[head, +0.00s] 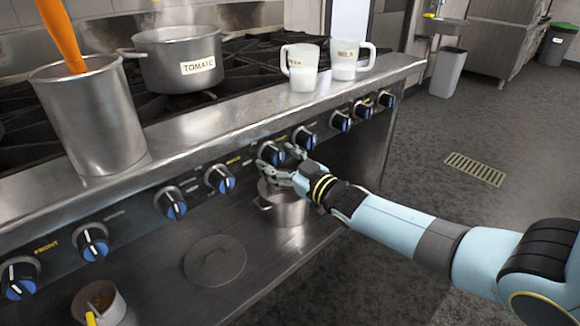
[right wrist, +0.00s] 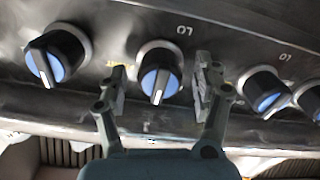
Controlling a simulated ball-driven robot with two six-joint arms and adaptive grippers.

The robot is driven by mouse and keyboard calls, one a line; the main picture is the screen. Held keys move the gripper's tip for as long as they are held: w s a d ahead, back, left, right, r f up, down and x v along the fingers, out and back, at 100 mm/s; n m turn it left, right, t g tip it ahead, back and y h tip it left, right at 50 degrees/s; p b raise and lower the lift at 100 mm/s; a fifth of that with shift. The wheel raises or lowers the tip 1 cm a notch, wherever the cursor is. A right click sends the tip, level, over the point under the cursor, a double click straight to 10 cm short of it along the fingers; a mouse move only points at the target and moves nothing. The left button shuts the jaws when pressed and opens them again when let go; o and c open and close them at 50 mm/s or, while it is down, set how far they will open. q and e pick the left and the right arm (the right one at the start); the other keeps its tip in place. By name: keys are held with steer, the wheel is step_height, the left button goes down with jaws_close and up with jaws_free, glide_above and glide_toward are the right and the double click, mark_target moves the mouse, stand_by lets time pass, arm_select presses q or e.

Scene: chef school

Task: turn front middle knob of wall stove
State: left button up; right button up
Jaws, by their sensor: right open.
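The wall stove's front panel carries a row of black knobs with blue faces. The middle knob (head: 270,153) shows at the tip of my right gripper (head: 284,162) in the head view. In the right wrist view this knob (right wrist: 160,80) sits between the two spread fingers of my right gripper (right wrist: 161,70), with its pale pointer aimed roughly downward. The fingers are open, one on each side, with a visible gap to the knob; their depth relative to it is hard to tell. My left gripper is not in view.
Neighbouring knobs (head: 220,179) (head: 304,138) flank the middle one closely. A pot (head: 285,210) stands on the shelf below my right gripper, beside a round lid (head: 215,260). A tall steel pot (head: 92,120), a tomato pot (head: 180,62) and two mugs (head: 302,68) stand on top.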

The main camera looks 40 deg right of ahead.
steer(key=s, duration=1.1)
steer(key=shift+s+d, duration=0.3)
steer(key=shift+d, duration=0.15)
steer(key=s+a+f+m+g+h, duration=0.1)
steer(key=s+f+g, duration=0.2)
steer(key=s+f, duration=0.35)
steer(key=s+f+m+g+h, duration=0.15)
steer(key=s+f, duration=0.25)
steer(key=f, duration=0.6)
steer(key=s+a+f+m+g, duration=0.1)
steer(key=s+f+g, duration=0.2)
steer(key=s+f, duration=0.35)
steer(key=s+a+f+g, duration=0.2)
steer(key=s+f+g, duration=0.3)
steer(key=s, duration=0.8)
steer(key=s+a+f+g, duration=0.2)
steer(key=s+f+g, duration=0.2)
steer(key=s+f, duration=0.6)
steer(key=s, duration=0.3)
steer(key=shift+s+f+g, duration=0.15)
steer(key=shift+f+g, duration=0.05)
steer(key=shift+g, duration=0.15)
steer(key=shift+a, duration=0.1)
